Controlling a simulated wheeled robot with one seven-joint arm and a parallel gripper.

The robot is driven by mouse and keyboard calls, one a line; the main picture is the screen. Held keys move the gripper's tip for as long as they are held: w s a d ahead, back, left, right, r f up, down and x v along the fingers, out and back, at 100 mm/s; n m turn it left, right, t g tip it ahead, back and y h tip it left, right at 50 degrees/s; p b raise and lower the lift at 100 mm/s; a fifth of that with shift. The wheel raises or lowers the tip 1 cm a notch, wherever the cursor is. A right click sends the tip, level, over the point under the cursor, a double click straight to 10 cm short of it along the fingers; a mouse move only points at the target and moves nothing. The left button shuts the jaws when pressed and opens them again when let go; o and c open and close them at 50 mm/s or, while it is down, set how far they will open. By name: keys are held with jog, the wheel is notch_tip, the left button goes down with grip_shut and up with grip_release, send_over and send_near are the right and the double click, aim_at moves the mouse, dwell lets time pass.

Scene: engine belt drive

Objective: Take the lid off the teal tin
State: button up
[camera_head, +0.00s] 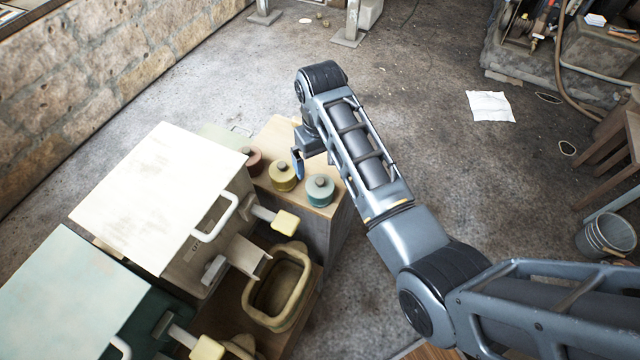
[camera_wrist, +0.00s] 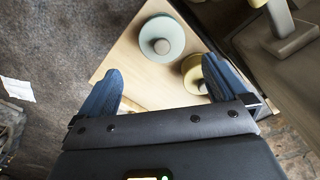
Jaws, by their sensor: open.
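My gripper (camera_head: 298,163) is open and empty above the cabinet top, beside the tins and apart from the teal one. In the wrist view its two blue fingers (camera_wrist: 158,82) are spread wide. A yellow tin (camera_head: 282,176) stands left of the teal tin; in the wrist view it (camera_wrist: 196,74) is close to my right-hand finger.
A red tin (camera_head: 252,160) stands left of the yellow one. A cream machine (camera_head: 150,195) with a white handle and yellow-ended lever stands close by on the left. A yellowish basin (camera_head: 279,288) lies in front. Open floor lies beyond the cabinet.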

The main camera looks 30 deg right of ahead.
aim_at(320, 180)
jog(key=shift+s+a+f, duration=0.1)
jog(key=shift+s+f, duration=0.05)
jog(key=shift+f, duration=1.75)
jog(key=shift+s+a+f, duration=0.1)
jog(key=shift+f, duration=1.8)
jog(key=c, duration=1)
jog(key=shift+r, duration=0.1)
